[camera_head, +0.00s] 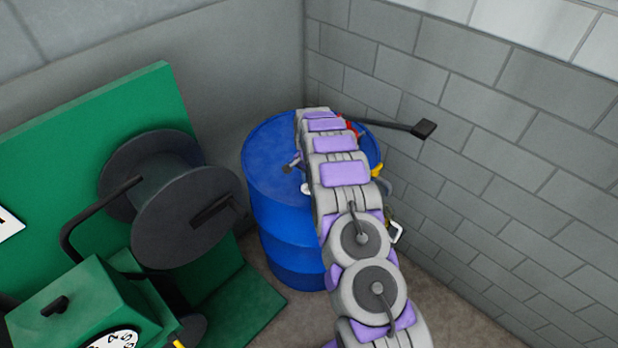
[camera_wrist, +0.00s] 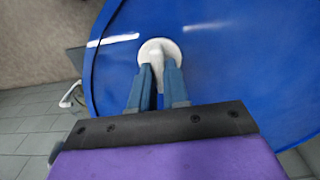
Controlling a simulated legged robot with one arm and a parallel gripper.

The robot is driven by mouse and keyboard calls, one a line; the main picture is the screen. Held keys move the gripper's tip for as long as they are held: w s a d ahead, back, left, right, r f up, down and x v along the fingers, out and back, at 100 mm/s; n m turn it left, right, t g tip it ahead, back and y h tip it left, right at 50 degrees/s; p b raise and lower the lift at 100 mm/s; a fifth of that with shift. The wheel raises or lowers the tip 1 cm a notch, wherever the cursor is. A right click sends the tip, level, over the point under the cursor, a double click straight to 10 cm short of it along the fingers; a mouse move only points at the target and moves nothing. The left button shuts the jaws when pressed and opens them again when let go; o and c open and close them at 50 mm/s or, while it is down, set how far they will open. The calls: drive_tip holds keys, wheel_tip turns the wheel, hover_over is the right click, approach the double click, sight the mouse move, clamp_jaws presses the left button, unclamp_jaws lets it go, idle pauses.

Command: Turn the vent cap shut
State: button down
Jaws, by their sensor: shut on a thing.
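The vent cap (camera_wrist: 174,48) is a round white piece on the top of the blue drum (camera_wrist: 235,75). In the wrist view my gripper (camera_wrist: 158,72) reaches the near side of the cap, with its two blue-grey fingers either side of the cap's narrow raised grip. The fingers are shut on that grip. In the head view the blue drum (camera_head: 278,215) stands in the corner, and my arm crosses over its top and hides my fingers. A small white bit (camera_head: 305,188) shows beside my arm there; I cannot tell if it is the cap.
A green machine (camera_head: 85,290) with a dark reel (camera_head: 190,215) stands left of the drum. Grey block walls (camera_head: 480,160) close in behind and on the right. A dark bar with a square end (camera_head: 425,129) sticks out right of the drum. Some floor (camera_head: 450,300) is clear at lower right.

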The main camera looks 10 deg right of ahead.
drive_tip(key=shift+m, duration=0.4)
drive_tip(key=shift+a, duration=0.1)
drive_tip(key=c, duration=1.1)
unclamp_jaws()
wheel_tip(320, 180, up, 17)
drive_tip(key=shift+r+p, duration=0.15)
drive_tip(key=shift+p, duration=0.55)
drive_tip(key=shift+a, duration=0.1)
